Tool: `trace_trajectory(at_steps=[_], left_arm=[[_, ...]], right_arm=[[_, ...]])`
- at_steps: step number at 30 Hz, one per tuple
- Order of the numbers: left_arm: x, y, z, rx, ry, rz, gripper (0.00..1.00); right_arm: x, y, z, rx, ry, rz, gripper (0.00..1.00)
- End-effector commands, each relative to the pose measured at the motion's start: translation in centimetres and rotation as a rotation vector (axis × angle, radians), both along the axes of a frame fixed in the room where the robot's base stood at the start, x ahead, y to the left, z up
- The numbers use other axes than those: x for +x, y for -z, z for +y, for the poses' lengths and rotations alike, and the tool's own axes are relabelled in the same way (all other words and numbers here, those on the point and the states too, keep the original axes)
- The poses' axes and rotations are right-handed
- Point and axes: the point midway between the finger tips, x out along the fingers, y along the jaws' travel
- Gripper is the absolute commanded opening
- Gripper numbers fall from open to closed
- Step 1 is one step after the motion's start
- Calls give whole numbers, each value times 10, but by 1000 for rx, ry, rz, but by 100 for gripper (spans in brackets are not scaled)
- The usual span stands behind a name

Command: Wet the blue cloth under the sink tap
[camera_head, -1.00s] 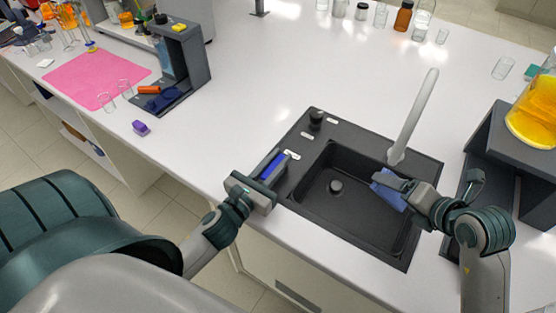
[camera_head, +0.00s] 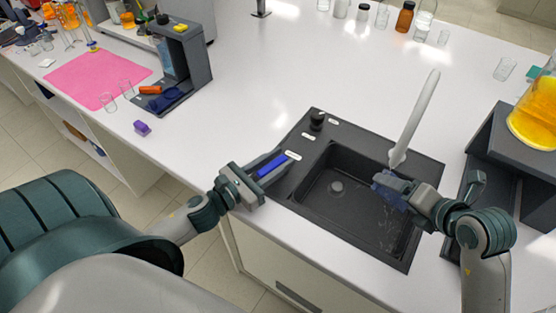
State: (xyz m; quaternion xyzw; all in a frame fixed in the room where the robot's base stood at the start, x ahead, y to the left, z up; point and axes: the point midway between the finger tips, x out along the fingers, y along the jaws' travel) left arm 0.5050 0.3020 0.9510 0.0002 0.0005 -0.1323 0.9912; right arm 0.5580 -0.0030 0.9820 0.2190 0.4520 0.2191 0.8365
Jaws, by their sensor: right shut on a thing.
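The blue cloth (camera_head: 388,188) is held in my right gripper (camera_head: 402,188), right under the mouth of the tap (camera_head: 414,120), over the right side of the dark sink (camera_head: 335,205). The gripper is shut on the cloth and hides part of it. Clear water streaks show around the cloth and below it in the basin. My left gripper (camera_head: 264,171) is at the sink's left edge, near the front of the round dark knob (camera_head: 317,120) but apart from it. Its fingers look apart, with a blue inner face showing between them and no held object visible.
A dark stand (camera_head: 490,145) with a flask of yellow liquid (camera_head: 537,115) is right of the sink. Bottles and glassware (camera_head: 404,17) line the back. A pink mat (camera_head: 95,80) and a purple block (camera_head: 142,128) are at left.

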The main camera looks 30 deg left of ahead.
Motion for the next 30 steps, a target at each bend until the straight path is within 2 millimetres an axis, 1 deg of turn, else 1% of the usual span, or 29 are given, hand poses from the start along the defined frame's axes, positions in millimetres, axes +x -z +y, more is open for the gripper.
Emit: trace_trajectory(at_steps=[11,17,23,30], left_arm=[[-1,0,0,-1,0,0,38],[-10,0,2,-2,1,1,38],[-32,1,8,-1,-1,2,38],[-69,1,18,-2,-2,3,38]], right_arm=[[0,0,0,0,0,0,64],[0,0,0,0,0,0,64],[0,0,0,0,0,0,64],[0,0,0,0,0,0,64]])
